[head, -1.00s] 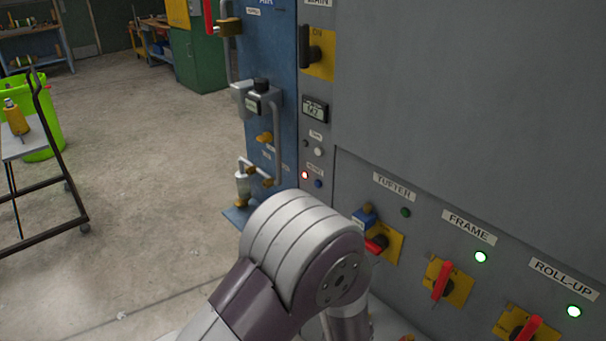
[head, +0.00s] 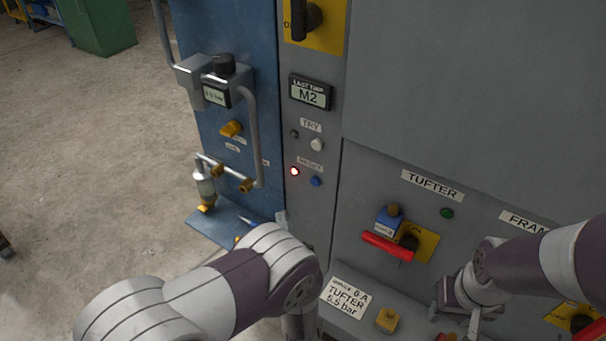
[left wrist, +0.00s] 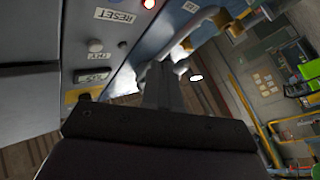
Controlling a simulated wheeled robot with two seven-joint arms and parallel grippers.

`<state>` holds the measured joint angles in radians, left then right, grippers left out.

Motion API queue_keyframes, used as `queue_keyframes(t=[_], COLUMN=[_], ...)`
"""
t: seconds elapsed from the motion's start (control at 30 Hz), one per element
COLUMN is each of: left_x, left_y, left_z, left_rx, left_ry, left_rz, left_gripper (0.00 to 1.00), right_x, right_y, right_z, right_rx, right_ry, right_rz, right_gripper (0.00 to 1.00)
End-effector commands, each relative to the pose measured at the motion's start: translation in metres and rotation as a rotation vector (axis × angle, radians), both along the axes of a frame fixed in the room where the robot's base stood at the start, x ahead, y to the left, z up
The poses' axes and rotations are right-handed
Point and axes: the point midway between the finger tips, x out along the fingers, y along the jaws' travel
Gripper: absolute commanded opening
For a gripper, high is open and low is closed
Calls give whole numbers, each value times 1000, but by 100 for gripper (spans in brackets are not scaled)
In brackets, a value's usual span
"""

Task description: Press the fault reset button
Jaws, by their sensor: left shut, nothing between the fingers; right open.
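The reset button (head: 316,181) is a small blue button under a white label, beside a lit red lamp (head: 294,171) on the grey panel strip. In the left wrist view the RESET label (left wrist: 120,17) and red lamp (left wrist: 149,3) show at upper left, with the picture turned over; the blue button cannot be made out there. My left gripper (left wrist: 160,80) is shut and empty, its fingers to the right of the label. In the head view my left arm is below the button, but its fingertips are not clear. My right gripper (head: 469,318) is open at lower right.
A white button (head: 316,145) under the TRY label and an M2 display (head: 310,95) are above. Pipes and valves stand out from the blue panel (head: 228,25) on the left. The TUFTER switch with its red handle (head: 388,247) is to the right. Open floor lies at left.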

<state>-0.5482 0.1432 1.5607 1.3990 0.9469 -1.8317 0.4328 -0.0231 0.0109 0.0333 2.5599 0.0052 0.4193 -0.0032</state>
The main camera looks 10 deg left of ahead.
Motion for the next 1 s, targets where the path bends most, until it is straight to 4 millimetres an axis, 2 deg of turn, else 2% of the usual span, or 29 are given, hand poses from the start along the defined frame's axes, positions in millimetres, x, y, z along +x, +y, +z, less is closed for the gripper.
queue_keyframes(t=[0.33,0.47,1.0], left_x=[-1,5,71], left_y=[-1,-3,-27], left_z=[4,2,0], left_rx=[-7,-8,-8], left_ry=[-24,-23,-23], left_rz=[-6,-5,-6], left_gripper=[0,0,0], right_x=[0,0,0], right_y=[0,0,0], right_z=[0,-3,-35], right_rx=[0,0,0], right_ry=[0,0,0], right_rz=[0,0,0], right_gripper=[43,43,43])
